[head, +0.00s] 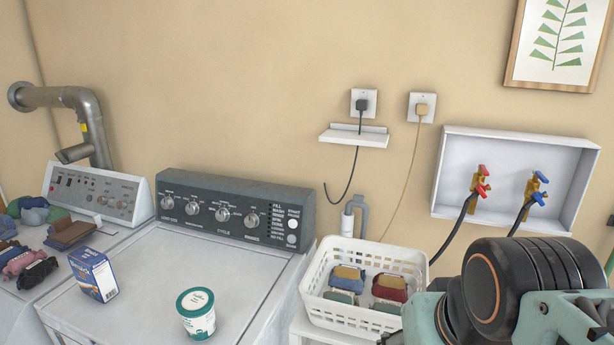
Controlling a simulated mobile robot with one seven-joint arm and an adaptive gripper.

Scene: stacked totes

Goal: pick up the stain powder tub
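A round white tub with a teal-green rim and label (197,318), which looks like the stain powder tub, stands upright on the white top of the middle machine, near its front right part. Nothing touches it. Only a small dark part at the bottom edge, beside the arm, may belong to my gripper (390,339). Its fingers do not show clearly, so I cannot tell whether it is open or shut.
A blue and white box (93,274) stands left of the tub. A white basket (350,318) with folded cloths is to its right. The dark control panel (236,210) rises behind. Folded cloths (70,233) lie on the left machine. The machine top around the tub is clear.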

